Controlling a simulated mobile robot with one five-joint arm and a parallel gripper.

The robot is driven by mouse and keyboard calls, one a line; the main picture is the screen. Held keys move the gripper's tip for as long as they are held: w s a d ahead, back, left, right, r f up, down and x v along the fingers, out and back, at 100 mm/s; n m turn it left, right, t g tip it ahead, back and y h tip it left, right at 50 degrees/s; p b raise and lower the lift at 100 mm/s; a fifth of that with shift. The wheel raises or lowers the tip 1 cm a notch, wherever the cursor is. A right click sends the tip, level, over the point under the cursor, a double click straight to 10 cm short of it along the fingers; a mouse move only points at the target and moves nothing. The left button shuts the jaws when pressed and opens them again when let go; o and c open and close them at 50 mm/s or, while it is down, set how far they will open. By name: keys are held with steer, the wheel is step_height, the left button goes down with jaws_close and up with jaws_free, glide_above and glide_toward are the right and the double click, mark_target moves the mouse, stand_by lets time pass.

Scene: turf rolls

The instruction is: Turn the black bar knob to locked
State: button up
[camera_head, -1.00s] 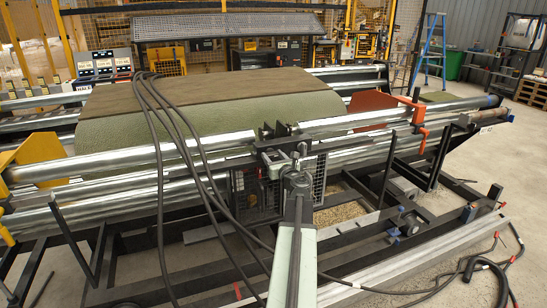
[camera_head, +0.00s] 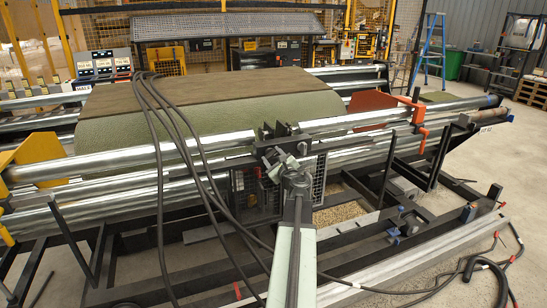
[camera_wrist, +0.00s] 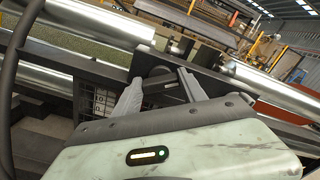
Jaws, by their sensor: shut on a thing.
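The black bar knob (camera_wrist: 160,78) shows in the wrist view as a dark shape on a dark plate, between my two grey fingers. My gripper (camera_wrist: 158,82) has one finger on each side of it and is shut on it. In the head view my gripper (camera_head: 277,158) is tilted at the front middle of the machine, by the dark bracket between the silver pipes. There the knob is hidden by my gripper. No locked mark or label on the knob is readable.
Long silver pipes (camera_head: 90,162) run to both sides of the gripper. Black cables (camera_head: 160,195) hang just left of my arm. A big green turf roll (camera_head: 210,115) lies behind. An orange bracket (camera_head: 419,116) stands at the right.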

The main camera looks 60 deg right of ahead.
steer(key=n, duration=0.5)
steer(key=shift+f+n, duration=0.1)
steer(key=shift+n, duration=0.2)
steer(key=n, duration=0.5)
steer(key=shift+f+n, duration=0.1)
steer(key=shift+n, duration=0.3)
steer(key=o, duration=1.4)
steer(key=v, duration=0.8)
steer(key=shift+w, duration=0.1)
